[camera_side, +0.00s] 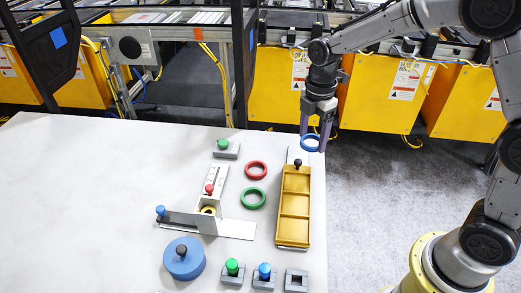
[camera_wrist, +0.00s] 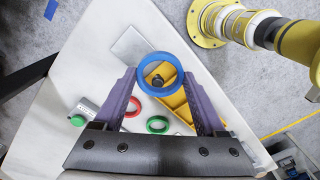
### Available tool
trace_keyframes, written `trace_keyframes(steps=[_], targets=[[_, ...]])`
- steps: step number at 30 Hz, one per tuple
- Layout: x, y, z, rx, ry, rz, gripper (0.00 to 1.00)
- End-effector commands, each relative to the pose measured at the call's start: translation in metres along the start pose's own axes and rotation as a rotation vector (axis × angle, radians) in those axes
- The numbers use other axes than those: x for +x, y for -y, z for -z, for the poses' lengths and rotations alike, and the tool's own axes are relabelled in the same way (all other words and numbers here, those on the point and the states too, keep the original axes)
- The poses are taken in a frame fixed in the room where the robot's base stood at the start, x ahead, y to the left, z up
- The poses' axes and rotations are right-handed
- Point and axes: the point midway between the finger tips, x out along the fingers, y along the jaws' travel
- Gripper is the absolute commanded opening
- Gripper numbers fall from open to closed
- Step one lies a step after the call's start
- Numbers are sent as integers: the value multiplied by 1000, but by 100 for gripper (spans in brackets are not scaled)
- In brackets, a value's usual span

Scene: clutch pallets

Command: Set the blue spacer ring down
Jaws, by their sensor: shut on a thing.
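The blue spacer ring (camera_side: 310,143) is held between the fingertips of my gripper (camera_side: 314,143), above the far right corner of the white table. In the wrist view the blue ring (camera_wrist: 160,54) sits between the two purple fingers of my gripper (camera_wrist: 160,78), with a dark knob showing through its hole. My gripper is shut on the ring. The ring is raised over the far end of the yellow compartment tray (camera_side: 294,243); its exact height is hard to tell.
A red ring (camera_side: 255,161) and a green ring (camera_side: 251,206) lie flat left of the tray. A grey L-shaped fixture (camera_side: 241,230) with knobs, a blue disc (camera_side: 184,271) and several small grey blocks (camera_side: 296,288) stand nearby. The table's left half is clear.

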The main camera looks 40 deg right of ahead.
Motion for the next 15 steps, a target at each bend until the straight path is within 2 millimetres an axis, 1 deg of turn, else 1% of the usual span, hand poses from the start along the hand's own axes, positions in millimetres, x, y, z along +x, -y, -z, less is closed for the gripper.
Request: trace_keyframes(steps=[1, 3, 7, 10, 15], targets=[[-8, 1, 5, -85, 0, -4, 21], [-17, 3, 11, -196, 0, -5, 21], [-37, 7, 25, -361, 0, -4, 21], [-48, 7, 35, -383, 0, -3, 21], [-50, 8, 40, -394, 0, 1, 21]])
